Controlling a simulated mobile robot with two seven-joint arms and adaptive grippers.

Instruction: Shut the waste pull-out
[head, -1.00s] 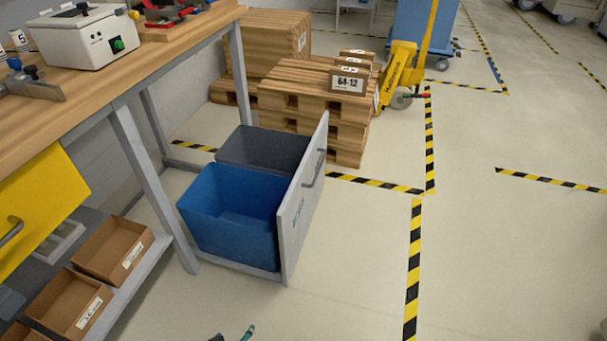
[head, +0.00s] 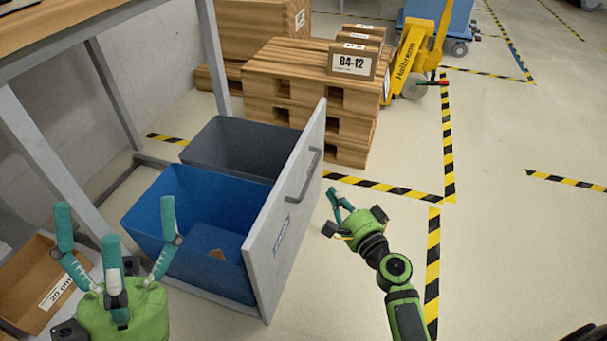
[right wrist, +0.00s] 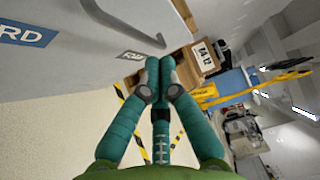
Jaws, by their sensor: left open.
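The waste pull-out stands open under the bench, its grey front panel (head: 285,225) upright and facing right. A dark bar handle (head: 306,174) is on the panel's outer face. A blue bin (head: 148,218) and a dark grey bin (head: 228,145) sit behind the panel. My right gripper (head: 334,198) is right of the panel, apart from it, with its fingertips together and nothing between them. In the right wrist view, the panel (right wrist: 60,75) and handle (right wrist: 122,25) lie beyond its fingers. My left gripper (head: 115,218) is spread open and empty, in front of the blue bin.
A bench leg (head: 50,165) stands left of the bins. Stacked pallets (head: 290,85) with a labelled carton (head: 352,65) stand behind the pull-out. A yellow pallet truck (head: 415,60) is further back.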

